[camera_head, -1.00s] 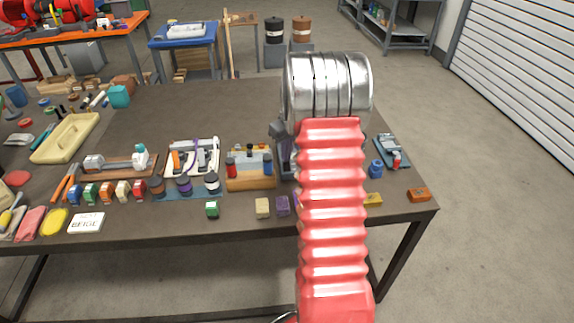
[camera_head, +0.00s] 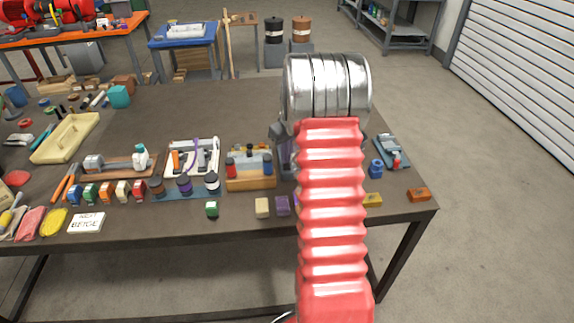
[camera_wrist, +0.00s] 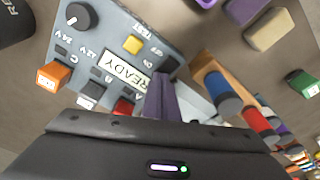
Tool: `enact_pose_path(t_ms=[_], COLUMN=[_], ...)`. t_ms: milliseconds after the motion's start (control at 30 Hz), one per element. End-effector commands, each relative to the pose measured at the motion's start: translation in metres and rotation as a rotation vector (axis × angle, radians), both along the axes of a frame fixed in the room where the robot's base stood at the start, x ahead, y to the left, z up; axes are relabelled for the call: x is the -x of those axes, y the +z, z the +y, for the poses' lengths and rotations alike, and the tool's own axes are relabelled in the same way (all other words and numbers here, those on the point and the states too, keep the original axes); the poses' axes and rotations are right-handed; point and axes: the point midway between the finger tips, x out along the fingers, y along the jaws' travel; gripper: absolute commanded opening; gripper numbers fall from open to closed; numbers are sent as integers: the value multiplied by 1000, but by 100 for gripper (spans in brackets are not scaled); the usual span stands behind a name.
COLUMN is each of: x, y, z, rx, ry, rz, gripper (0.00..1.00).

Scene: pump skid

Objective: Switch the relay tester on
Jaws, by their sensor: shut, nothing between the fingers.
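The relay tester (camera_wrist: 112,50) is a grey-blue panel in the upper left of the wrist view. It has a black knob (camera_wrist: 81,16), a yellow button (camera_wrist: 133,44) and a pale display (camera_wrist: 124,71) reading "READY". Labels "OFF" and "ON" flank a dark switch (camera_wrist: 168,64) at the panel's right edge. My gripper (camera_wrist: 160,80) is shut and empty, its fingertips close to this switch and partly covering that area. I cannot tell whether they touch. In the head view my arm hides most of the tester.
A wooden rack with red and blue cylinders (camera_head: 250,170) stands just left of my gripper. Small blocks, including a beige one (camera_head: 262,207) and a purple one (camera_head: 283,206), lie near the table's front edge. A blue device (camera_head: 391,150) lies right of my arm.

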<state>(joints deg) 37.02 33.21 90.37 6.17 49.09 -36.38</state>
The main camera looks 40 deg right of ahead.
Motion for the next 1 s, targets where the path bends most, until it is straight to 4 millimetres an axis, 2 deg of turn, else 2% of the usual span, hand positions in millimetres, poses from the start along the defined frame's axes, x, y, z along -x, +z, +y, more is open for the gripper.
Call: enact_pose_path(t_ms=[167,1000], x=[2,1], y=[3,51], z=[1,1], rx=[-3,-1], ry=[0,0], rz=[6,3], gripper=[0,0])
